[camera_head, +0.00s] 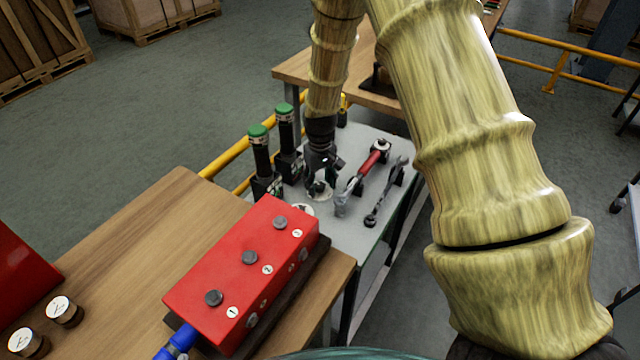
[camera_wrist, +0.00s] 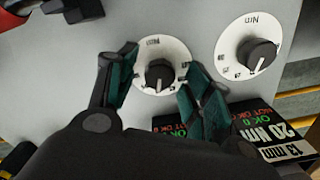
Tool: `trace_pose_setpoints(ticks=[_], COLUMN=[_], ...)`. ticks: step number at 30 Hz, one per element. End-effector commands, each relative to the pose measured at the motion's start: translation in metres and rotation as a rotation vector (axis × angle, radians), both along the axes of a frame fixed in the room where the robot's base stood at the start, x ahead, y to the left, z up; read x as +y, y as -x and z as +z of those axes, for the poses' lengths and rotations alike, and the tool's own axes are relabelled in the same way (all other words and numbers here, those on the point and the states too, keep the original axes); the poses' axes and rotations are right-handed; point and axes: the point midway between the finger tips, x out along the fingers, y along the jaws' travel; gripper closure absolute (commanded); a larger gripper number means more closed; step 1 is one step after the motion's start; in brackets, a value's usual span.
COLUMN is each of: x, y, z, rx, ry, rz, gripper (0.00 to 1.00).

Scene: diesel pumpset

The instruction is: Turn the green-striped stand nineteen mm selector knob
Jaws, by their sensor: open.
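A black selector knob (camera_wrist: 159,72) on a round white dial sits between the fingers of my gripper (camera_wrist: 161,78) in the wrist view. The green-padded fingers are open, one on each side of the knob; I cannot tell whether they touch it. In the head view my gripper (camera_head: 319,184) points down over the grey table beside two dark stands with green tops, one nearer (camera_head: 262,160) and one farther (camera_head: 287,135). Stripes and the nineteen mm marking are too small to tell. A second dial with a black knob (camera_wrist: 257,53) lies to the right, marked Nm.
A label panel (camera_wrist: 278,132) reading 20 Nm and 13 mm lies close to the right finger. A red-handled tool (camera_head: 369,165) and a wrench (camera_head: 384,193) lie right of my gripper. A red box (camera_head: 240,265) with knobs stands on the near wooden table.

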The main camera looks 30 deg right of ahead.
Motion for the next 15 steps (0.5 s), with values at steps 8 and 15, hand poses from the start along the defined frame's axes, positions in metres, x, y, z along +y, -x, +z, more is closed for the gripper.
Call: trace_pose_setpoints(ticks=[8,15], x=[0.0,-0.001], y=[-0.001,0.0], z=[0.042,0.082], rx=[-0.003,-0.002], ry=[0.0,0.0], rz=[0.0,-0.001], gripper=[0.49,0.49])
